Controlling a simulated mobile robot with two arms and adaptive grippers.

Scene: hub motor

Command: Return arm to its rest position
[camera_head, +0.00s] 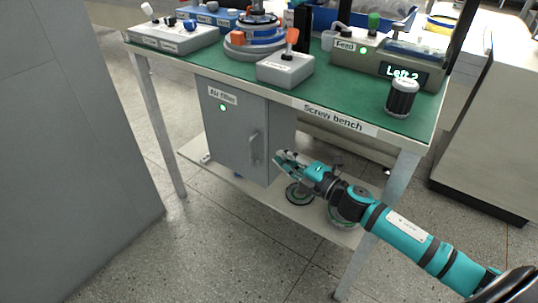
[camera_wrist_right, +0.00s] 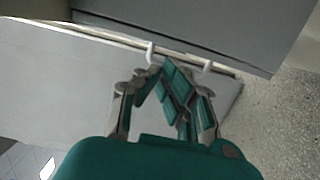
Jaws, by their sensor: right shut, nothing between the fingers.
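My right arm (camera_head: 405,230) reaches in from the lower right in the head view. Its teal and grey gripper (camera_head: 281,161) is in front of the screw bench, near the lower right of the grey cabinet door. In the right wrist view the right gripper (camera_wrist_right: 178,72) is shut and empty, with its fingers over the pale lower shelf. Whether the fingers touch anything is hard to tell. My left gripper is not in view.
The screw bench's green top (camera_head: 215,60) holds control boxes, a round fixture and a dark cylinder (camera_head: 402,98). The cabinet (camera_head: 235,130) hangs under it, above a lower shelf (camera_head: 225,183). A grey panel (camera_head: 70,150) stands at left. The floor in front is clear.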

